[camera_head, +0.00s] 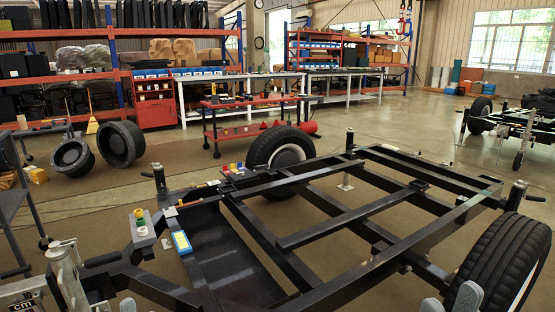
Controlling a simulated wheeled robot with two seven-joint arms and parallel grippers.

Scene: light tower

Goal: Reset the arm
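My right gripper (450,302) shows at the bottom right edge, in front of the trailer's near tyre. Its two grey fingertips stand apart with nothing visible between them; the rest of it is cut off by the frame. A small grey tip at the bottom left (128,304) appears to be part of my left gripper. Its other finger and its opening do not show. The black trailer frame (330,237) of the light tower fills the foreground beyond both grippers.
The trailer's near tyre (503,262) stands at the right, its far tyre (280,150) behind the frame. Loose wheels (120,144) stand on the floor.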

